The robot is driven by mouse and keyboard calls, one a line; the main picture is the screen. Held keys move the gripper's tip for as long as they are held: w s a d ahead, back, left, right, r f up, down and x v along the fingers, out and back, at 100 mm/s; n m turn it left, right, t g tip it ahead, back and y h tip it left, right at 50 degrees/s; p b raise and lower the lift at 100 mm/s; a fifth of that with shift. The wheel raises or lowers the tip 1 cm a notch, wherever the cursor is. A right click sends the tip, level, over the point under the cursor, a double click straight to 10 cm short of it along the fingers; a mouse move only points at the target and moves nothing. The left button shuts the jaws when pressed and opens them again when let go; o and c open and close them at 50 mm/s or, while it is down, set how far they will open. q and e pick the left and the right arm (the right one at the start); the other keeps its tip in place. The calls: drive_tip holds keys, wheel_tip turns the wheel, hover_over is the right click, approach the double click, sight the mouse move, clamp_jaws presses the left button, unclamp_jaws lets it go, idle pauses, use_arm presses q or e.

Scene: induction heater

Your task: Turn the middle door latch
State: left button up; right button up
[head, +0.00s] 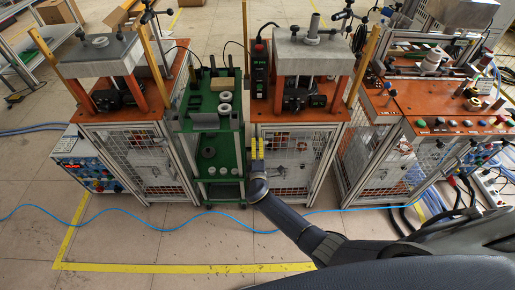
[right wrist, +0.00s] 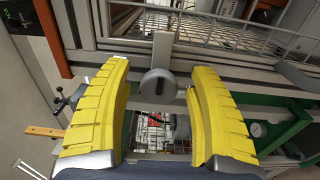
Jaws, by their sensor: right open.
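The middle door latch (right wrist: 157,86) is a round grey knob with a raised bar, on the grey door frame in the right wrist view. My right gripper (right wrist: 160,74) is open, with one yellow finger on each side of the latch and a visible gap to both. In the head view my right gripper (head: 257,148) is at the left edge of the middle cabinet's mesh door (head: 291,160). The latch cannot be made out there, behind or close to the fingers. My left gripper is not in view.
A green shelf cart (head: 205,124) with grey parts stands just left of the middle cabinet. Another caged cabinet (head: 150,160) is further left, and a control-panel station (head: 445,110) is on the right. A blue hose (head: 150,224) crosses the open floor in front.

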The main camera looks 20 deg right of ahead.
drive_tip(key=v, duration=1.2)
idle(0.4)
